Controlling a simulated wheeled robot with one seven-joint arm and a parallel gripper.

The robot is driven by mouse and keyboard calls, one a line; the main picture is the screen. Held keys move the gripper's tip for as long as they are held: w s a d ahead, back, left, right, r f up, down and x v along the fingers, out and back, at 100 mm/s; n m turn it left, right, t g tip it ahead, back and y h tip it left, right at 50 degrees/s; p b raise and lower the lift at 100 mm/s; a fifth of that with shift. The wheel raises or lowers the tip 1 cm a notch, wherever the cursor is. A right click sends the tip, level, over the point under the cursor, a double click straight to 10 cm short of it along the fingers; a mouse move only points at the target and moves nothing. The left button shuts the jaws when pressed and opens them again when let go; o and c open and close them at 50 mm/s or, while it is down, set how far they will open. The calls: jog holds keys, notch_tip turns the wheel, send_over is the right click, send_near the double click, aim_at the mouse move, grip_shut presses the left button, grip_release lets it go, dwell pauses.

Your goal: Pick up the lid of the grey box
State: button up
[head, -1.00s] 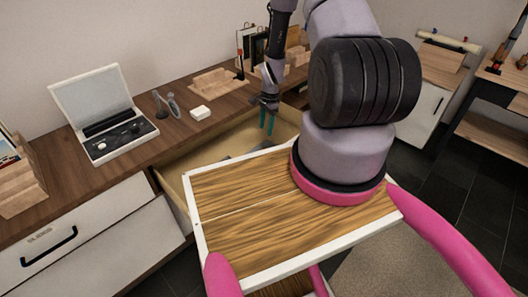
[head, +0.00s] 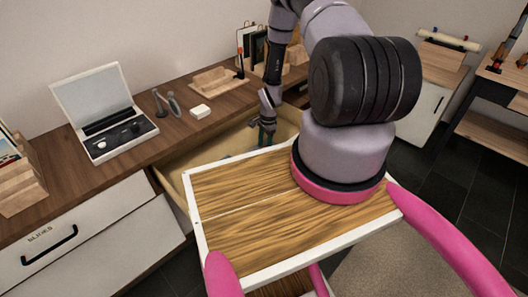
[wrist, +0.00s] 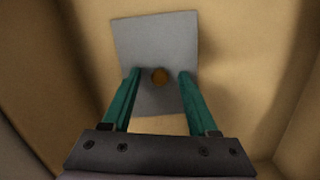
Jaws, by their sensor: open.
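In the wrist view the grey box (wrist: 155,40) is seen from above as a flat grey square, with a small round brown knob (wrist: 160,76) near the middle of its lid. It lies on the pale floor of an open drawer (wrist: 250,50). My gripper (wrist: 158,74) is open, with one teal finger on each side of the knob; I cannot tell whether either touches it. In the head view my gripper (head: 262,139) reaches down into the drawer, and the box there is mostly hidden by the drawer's near side and my own body.
The drawer walls (head: 180,185) stand around the gripper. On the desk behind are an open laptop-like case (head: 100,110), a small white block (head: 200,111), a grey tool (head: 172,104) and a wooden tray (head: 215,80).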

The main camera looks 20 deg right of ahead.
grip_shut()
jog(key=shift+r, duration=0.1)
